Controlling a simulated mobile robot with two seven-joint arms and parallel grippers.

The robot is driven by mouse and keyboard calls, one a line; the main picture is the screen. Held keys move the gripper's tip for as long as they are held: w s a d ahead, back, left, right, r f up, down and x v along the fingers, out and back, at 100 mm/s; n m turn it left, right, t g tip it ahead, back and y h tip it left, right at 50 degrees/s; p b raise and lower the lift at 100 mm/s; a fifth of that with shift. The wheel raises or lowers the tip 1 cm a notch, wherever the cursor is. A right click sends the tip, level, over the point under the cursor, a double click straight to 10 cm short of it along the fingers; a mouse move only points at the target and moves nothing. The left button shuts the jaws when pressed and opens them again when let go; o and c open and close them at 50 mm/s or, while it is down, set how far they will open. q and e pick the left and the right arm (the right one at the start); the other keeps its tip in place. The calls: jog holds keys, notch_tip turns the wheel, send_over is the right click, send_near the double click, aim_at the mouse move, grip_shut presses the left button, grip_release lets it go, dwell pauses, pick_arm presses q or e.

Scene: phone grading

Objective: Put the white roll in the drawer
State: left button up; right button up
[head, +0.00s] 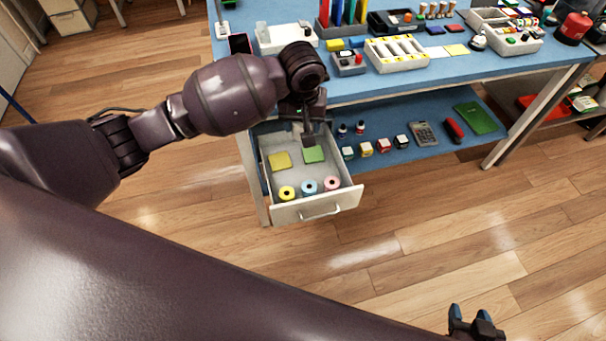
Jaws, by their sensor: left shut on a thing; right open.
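The white drawer (339,204) stands pulled out below the workbench. In it a yellow roll (286,193), a blue roll (309,187) and a pink roll (332,183) stand in a row near the front. A yellow pad (280,161) and a green pad (314,154) lie further back. My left gripper (307,139) points down over the back of the drawer, close to the green pad. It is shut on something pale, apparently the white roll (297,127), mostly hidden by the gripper. My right gripper (475,322) is open and empty at the bottom right, over the floor.
The blue bench top (480,68) above carries trays, tools and small boxes, close behind my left wrist. The lower shelf (400,155) right of the drawer holds small bottles, boxes, a calculator (424,134) and a green board (475,118). The floor before the drawer is clear.

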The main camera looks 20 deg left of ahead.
pick_arm(q)
jog(key=w+d+f+n+b, duration=0.1)
jog(key=w+d+f+b, duration=0.25)
jog(key=f, duration=0.55)
jog(key=w+d+f+n+b, duration=0.25)
jog(key=w+d+f, duration=0.2)
jog(key=f, duration=0.35)
jog(key=w+d+f+n+b, duration=0.1)
jog(key=w+d+f+b, duration=0.3)
jog(key=f, duration=0.5)
jog(key=b, duration=0.3)
send_over(296, 179)
jog(key=shift+m, duration=0.25)
jog(key=f, duration=0.6)
jog(key=shift+s+d, duration=0.1)
jog(key=shift+s, duration=0.1)
jog(key=shift+w+f, duration=0.1)
jog(key=shift+f, duration=0.05)
notch_tip(296, 179, down, 6)
jog(key=shift+r+b, duration=0.15)
jog(key=shift+b, duration=0.85)
jog(key=shift+f, duration=0.25)
jog(key=shift+r, duration=0.25)
pick_arm(e)
notch_tip(296, 179, down, 10)
jog(key=a+n, duration=0.1)
jog(key=n, duration=0.1)
jog(key=shift+w+a+f+g+y, duration=0.2)
jog(key=shift+w+g+y, duration=0.1)
jog(key=shift+w+g, duration=0.15)
